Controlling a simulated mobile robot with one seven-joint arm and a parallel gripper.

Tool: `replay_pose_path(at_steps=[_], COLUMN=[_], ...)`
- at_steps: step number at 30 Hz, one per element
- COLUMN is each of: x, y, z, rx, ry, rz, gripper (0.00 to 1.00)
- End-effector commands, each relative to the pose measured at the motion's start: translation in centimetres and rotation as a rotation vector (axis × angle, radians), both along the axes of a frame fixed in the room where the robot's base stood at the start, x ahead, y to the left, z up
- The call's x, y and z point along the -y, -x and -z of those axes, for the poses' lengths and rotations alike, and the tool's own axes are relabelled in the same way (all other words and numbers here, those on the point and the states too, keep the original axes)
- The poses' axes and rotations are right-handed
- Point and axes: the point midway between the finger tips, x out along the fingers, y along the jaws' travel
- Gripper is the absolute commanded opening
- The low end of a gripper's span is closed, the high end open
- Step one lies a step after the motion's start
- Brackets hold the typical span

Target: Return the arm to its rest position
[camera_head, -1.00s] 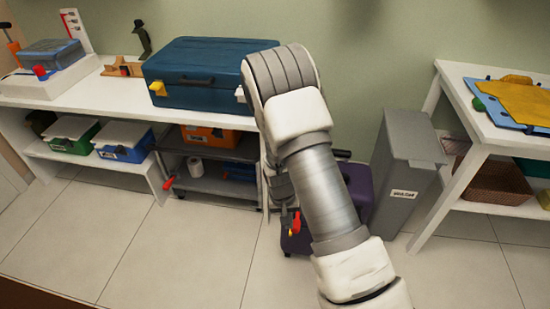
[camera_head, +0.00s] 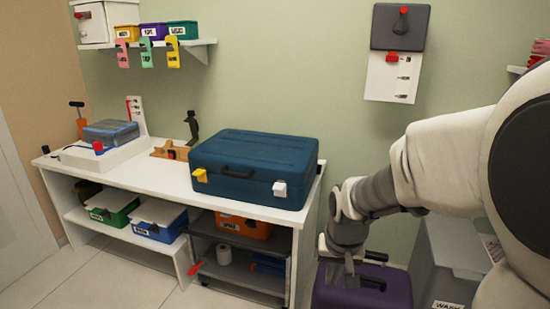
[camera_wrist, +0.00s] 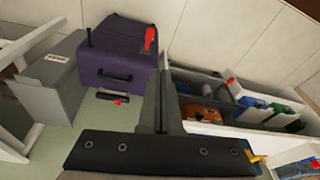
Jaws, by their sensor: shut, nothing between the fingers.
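My arm (camera_head: 440,165) is bent on the right side of the head view. It reaches left from the large shoulder joint and then points down. My gripper (camera_head: 350,275) is in front of and above the purple suitcase (camera_head: 385,292), partly blending with it. In the wrist view my gripper's dark fingers (camera_wrist: 166,95) are together, with nothing held between them. The purple suitcase (camera_wrist: 118,62) shows beside them, and I cannot tell a contact.
A white workbench (camera_head: 110,170) stands left of the arm, carrying a blue toolbox (camera_head: 255,165). A grey bin (camera_head: 440,265) is close behind the arm; it also shows in the wrist view (camera_wrist: 45,85). A grey panel (camera_head: 400,27) hangs on the wall above.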

Motion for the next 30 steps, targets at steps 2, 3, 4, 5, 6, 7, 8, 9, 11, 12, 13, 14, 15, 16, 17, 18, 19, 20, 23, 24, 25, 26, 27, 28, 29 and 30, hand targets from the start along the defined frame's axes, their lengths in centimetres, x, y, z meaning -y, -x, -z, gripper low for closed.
replay_pose_path(at_steps=[2,3,4,5,6,7,8,9,11,12,13,14,15,16,17,18,19,20,23,24,25,26,27,28,29,30], x=[0.3,0.4,0.5,0.6,0.7,0.8,0.9,1.0,1.1,1.2,1.3,1.4,1.5,1.5,1.6,1.7,1.7,1.8,1.9,2.0,2.0,2.0,2.0,2.0,2.0,2.0], y=[1.4,2.1,2.7,3.3,4.0,4.7,5.3,6.2,7.5,8.4,9.0,9.7,10.6,11.2,11.8,12.5,13.1,13.6,15.2,15.9,16.4,16.3,16.2,16.2,16.2,16.2], z=[-2.4,-3.4,-4.2,-4.9,-5.8,-6.4,-7.0,-7.8,-8.8,-9.5,-9.9,-10.3,-10.8,-11.1,-11.4,-11.7,-11.9,-12.1,-12.6,-12.7,-12.8,-14.2,-15.3,-16.0,-16.6,-17.4], rx=[0.035,0.049,0.059,0.068,0.085,0.094,0.105,0.119,0.140,0.153,0.164,0.175,0.187,0.197,0.206,0.216,0.226,0.234,0.259,0.267,0.275,0.271,0.268,0.267,0.266,0.266], ry=[-0.006,-0.008,-0.008,-0.008,-0.009,-0.007,-0.007,-0.005,-0.002,0.001,0.004,0.007,0.011,0.014,0.017,0.022,0.025,0.029,0.043,0.048,0.052,0.052,0.051,0.051,0.050,0.050], rz=[-0.009,-0.017,-0.021,-0.026,-0.032,-0.038,-0.042,-0.048,-0.058,-0.064,-0.069,-0.072,-0.078,-0.084,-0.087,-0.090,-0.093,-0.097,-0.107,-0.110,-0.112,-0.114,-0.114,-0.114,-0.114,-0.114], gripper=[0.00,0.00,0.00,0.00,0.00,0.00,0.00,0.00,0.00,0.00,0.00,0.00,0.00,0.00,0.00,0.00,0.00,0.00,0.00,0.00,0.00,0.00,0.00,0.00,0.00,0.00])
